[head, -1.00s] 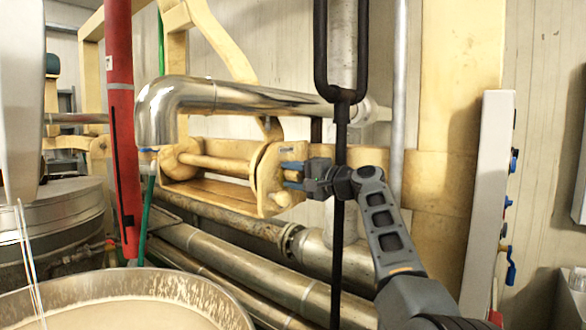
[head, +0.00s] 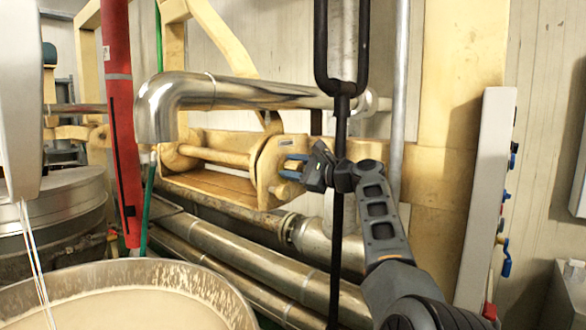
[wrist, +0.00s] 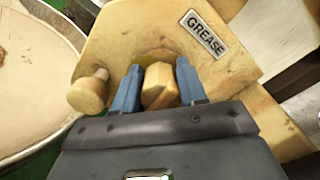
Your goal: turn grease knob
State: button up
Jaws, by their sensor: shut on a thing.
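My gripper (head: 291,166) is at the right end plate (head: 267,172) of the yellow frame in the head view, its blue fingers pointing left. In the wrist view, the fingers of my gripper (wrist: 159,70) stand either side of a faceted yellow-tan knob (wrist: 160,86) and are shut on it. A plate labelled GREASE (wrist: 205,34) is fixed just beyond the knob, up and to the right. A rounded peg (wrist: 88,93) sticks out left of the fingers. The knob's base is partly shadowed, and its turn angle cannot be told.
A shiny bent pipe (head: 240,92) runs above the frame. A large round kettle (head: 235,300) is at lower left, and a red post (head: 121,130) stands behind it.

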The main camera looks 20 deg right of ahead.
aim_at(302, 169)
jog(key=shift+a+f+m, duration=0.15)
jog(key=shift+f+m, duration=0.1)
jog(key=shift+m, duration=0.35)
jog(key=o, duration=1)
jog(key=shift+r, duration=0.2)
jog(key=shift+b+v, duration=0.8)
jog(key=shift+v, duration=3.15)
